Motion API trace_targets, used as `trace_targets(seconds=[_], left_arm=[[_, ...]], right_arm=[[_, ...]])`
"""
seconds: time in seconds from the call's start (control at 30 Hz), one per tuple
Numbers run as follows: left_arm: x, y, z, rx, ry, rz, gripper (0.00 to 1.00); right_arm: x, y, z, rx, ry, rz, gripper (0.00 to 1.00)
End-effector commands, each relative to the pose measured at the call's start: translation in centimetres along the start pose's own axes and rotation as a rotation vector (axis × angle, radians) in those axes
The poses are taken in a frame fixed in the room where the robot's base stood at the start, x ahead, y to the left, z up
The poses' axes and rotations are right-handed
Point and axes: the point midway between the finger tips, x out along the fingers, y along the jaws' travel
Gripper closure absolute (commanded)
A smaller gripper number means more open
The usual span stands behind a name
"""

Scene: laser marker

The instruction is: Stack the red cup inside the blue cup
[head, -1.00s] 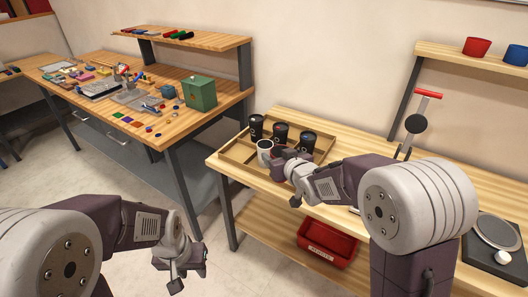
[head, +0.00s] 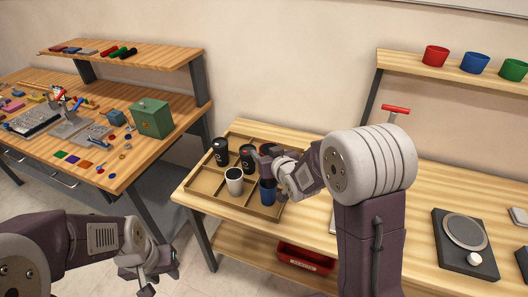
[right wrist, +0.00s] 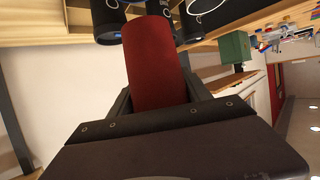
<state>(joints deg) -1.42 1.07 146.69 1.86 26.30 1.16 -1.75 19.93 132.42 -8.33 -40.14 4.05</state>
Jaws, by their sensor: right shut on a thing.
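A red cylindrical cup (right wrist: 155,65) is held between the fingers of my right gripper (right wrist: 158,100) in the right wrist view. In the head view that gripper (head: 264,162) is over the right part of the wooden tray, and the red cup is mostly hidden there. A dark blue cup (head: 267,192) stands upright in the tray just below the gripper in the picture. I cannot tell whether the red cup touches it. My left gripper (head: 152,275) is low at the left, away from the tray; its jaw opening is unclear.
The divided tray (head: 208,187) also holds black cups (head: 221,151) and a white cup (head: 234,181). A shelf behind carries a red pot (head: 435,56), a blue pot (head: 475,63) and a green pot (head: 514,69). A scale-like device (head: 465,235) stands at right.

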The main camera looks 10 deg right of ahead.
Motion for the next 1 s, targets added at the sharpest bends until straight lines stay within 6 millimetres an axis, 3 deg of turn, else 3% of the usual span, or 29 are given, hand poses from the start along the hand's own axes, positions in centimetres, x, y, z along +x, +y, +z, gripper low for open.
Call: trace_targets(seconds=[0.5, 1.0], left_arm=[[4.7, -0.1, 0.5, 0.0, 0.0, 0.0, 0.64], [5.0, -0.1, 0.5, 0.0, 0.0, 0.0, 0.64]], right_arm=[[2.1, -0.1, 5.2, -0.001, 0.0, -0.001, 0.6], [2.3, -0.1, 5.5, -0.001, 0.001, -0.001, 0.6]])
